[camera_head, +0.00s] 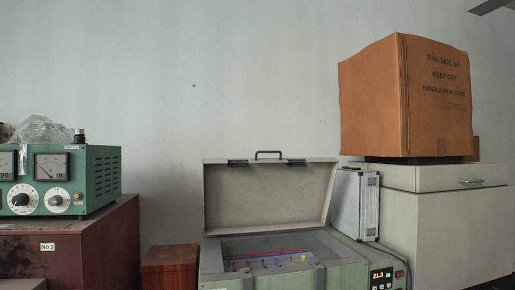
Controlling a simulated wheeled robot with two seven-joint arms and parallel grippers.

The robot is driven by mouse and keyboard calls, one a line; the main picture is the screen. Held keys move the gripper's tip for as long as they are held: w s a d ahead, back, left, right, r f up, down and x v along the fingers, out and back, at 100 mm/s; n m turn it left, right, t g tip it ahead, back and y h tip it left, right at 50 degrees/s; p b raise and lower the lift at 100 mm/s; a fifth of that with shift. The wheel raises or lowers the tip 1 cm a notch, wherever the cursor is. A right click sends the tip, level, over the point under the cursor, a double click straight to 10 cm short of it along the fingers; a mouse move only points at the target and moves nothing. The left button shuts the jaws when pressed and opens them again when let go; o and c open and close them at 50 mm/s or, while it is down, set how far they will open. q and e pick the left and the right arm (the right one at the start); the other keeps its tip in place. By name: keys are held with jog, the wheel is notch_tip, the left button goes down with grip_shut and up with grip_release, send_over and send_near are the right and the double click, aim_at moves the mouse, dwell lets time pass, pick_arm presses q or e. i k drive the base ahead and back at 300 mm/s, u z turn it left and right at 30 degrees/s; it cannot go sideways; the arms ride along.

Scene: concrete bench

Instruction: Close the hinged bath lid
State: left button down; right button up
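The bath lid (268,197) is a pale grey-beige panel with a dark handle (268,154) on its top edge. It stands raised and open, about upright, at the back of the bath (225,280). The bath is a grey-green box with an open top. Small red, blue and yellow items show inside its cavity. A lit display (382,277) is at the bath's front right. The front of the bath is cut off by the lower picture edge. Neither of my grippers shows in the head view.
A green instrument with dials (92,180) stands on a brown cabinet (100,240) at the left. A small wooden box (170,265) is left of the bath. A silver unit (356,203) stands close right of the lid. A cardboard box (405,98) sits above a pale cabinet (440,235).

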aim_at(240, 195)
jog(key=i, duration=1)
jog(key=z, duration=0.8)
